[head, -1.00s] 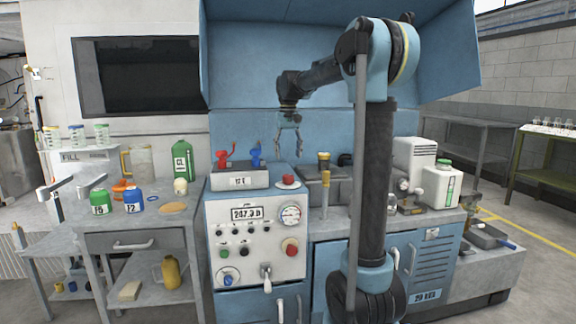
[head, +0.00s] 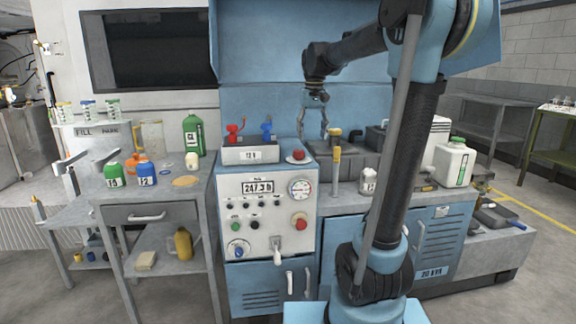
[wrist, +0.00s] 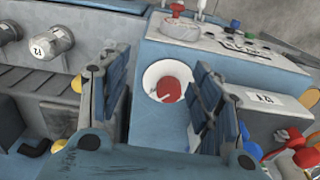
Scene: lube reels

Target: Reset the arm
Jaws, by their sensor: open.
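My arm rises at the right of the head view and reaches over the blue machine. My gripper (head: 313,134) hangs pointing down, open and empty, in front of the blue back panel and above the bench. In the wrist view its two dark blue pads (wrist: 160,92) stand wide apart. The same red knob (head: 298,156) shows in the head view, a little left of and below the fingertips.
The grey 12 V box (head: 250,154) with red and blue clamps stands left of my gripper. A yellow-handled tap (head: 337,158) stands close at its right. Several bottles, including a tall green one (head: 193,136), stand on the left cart (head: 144,196).

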